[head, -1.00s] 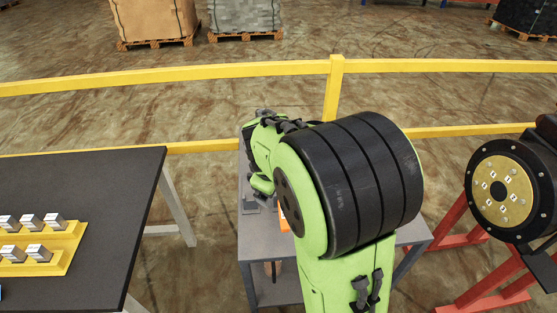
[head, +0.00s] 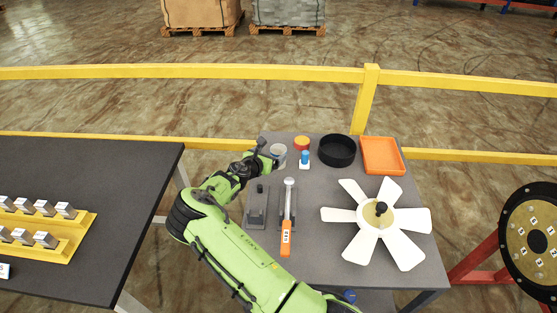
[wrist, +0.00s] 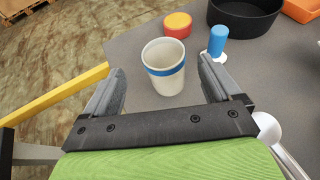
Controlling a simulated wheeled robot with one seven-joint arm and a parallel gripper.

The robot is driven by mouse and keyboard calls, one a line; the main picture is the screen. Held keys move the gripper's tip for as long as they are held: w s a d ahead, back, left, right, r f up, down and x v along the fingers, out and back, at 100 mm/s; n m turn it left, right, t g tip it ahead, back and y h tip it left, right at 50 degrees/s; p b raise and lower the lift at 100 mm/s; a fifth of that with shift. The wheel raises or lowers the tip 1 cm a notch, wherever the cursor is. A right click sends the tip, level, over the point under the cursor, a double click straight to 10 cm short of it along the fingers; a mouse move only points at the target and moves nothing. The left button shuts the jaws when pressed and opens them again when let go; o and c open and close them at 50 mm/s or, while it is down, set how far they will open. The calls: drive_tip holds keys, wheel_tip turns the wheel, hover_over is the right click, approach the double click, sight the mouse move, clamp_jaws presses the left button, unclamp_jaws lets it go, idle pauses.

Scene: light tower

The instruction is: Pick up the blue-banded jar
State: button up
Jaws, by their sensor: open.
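The blue-banded jar (wrist: 164,66) is a white open-topped cup with a blue band below its rim. It stands upright on the grey table near the far left corner, and it also shows in the head view (head: 279,153). My gripper (wrist: 162,88) is open, with one finger on each side of the jar in the wrist view. Whether the fingers touch the jar cannot be told. In the head view my gripper (head: 268,155) is at the jar's left side and partly covers it.
A red-and-yellow tin (wrist: 177,24), a blue-handled item on a white base (wrist: 217,42) and a black round bowl (head: 337,150) stand close by. An orange tray (head: 382,155), a white fan (head: 378,213) and an orange-handled tool (head: 287,230) share the table. A yellow rail (head: 250,74) runs behind.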

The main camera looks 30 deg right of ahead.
sight(281, 148)
drive_tip(key=x, duration=0.4)
drive_tip(key=b+x, duration=0.1)
drive_tip(key=x, duration=0.4)
drive_tip(key=shift+s+f, duration=0.15)
drive_tip(key=shift+s, duration=0.1)
drive_tip(key=c, duration=1.1)
drive_tip(key=shift+r, duration=0.2)
wheel_tip(281, 148, up, 18)
drive_tip(key=shift+f+p, duration=0.1)
drive_tip(key=shift+p, duration=0.85)
